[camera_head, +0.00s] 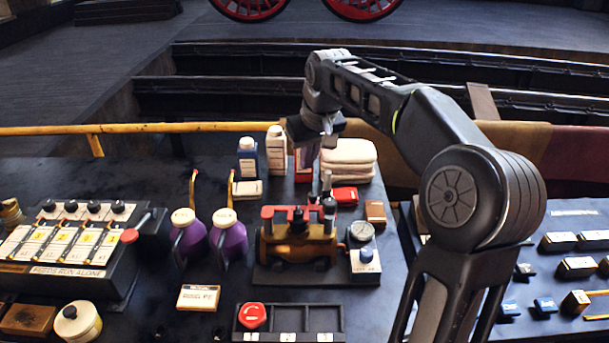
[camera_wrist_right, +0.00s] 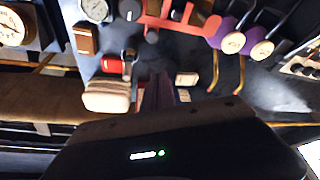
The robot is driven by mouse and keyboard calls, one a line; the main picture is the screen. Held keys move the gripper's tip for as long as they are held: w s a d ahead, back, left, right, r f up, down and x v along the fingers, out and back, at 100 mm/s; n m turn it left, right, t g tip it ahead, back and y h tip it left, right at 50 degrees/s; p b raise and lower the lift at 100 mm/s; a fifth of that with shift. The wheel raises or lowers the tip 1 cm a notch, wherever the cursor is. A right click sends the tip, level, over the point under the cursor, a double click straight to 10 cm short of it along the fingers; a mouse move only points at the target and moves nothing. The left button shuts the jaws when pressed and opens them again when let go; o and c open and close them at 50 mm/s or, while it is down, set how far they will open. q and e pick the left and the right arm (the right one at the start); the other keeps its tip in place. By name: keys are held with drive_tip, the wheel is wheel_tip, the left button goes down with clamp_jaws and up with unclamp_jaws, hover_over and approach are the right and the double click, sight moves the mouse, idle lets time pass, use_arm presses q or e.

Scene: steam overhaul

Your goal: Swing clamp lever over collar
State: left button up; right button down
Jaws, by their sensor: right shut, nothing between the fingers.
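The clamp fixture (camera_head: 299,250) sits on a black plate in the middle of the bench. It has a brass-coloured body, a red frame on top and dark upright knobs. A grey upright piece (camera_head: 327,185) stands at its right end; I cannot tell whether this is the clamp lever. The collar cannot be made out clearly. My right gripper (camera_head: 309,160) hangs fingers down behind and above the fixture, apart from it, shut and empty. In the right wrist view the fixture's red frame (camera_wrist_right: 172,22) shows at the top edge, beyond my fingers. My left gripper is out of view.
Two purple cans (camera_head: 229,240) stand left of the fixture and a gauge block (camera_head: 364,262) stands right. Bottles (camera_head: 247,158) and folded white cloths (camera_head: 348,160) are close behind, near my gripper. A tray with a red knob (camera_head: 252,315) lies in front.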

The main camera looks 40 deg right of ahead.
drive_tip(key=v, duration=0.3)
drive_tip(key=shift+r, duration=0.45)
drive_tip(key=shift+w, duration=0.1)
drive_tip(key=shift+f, duration=0.1)
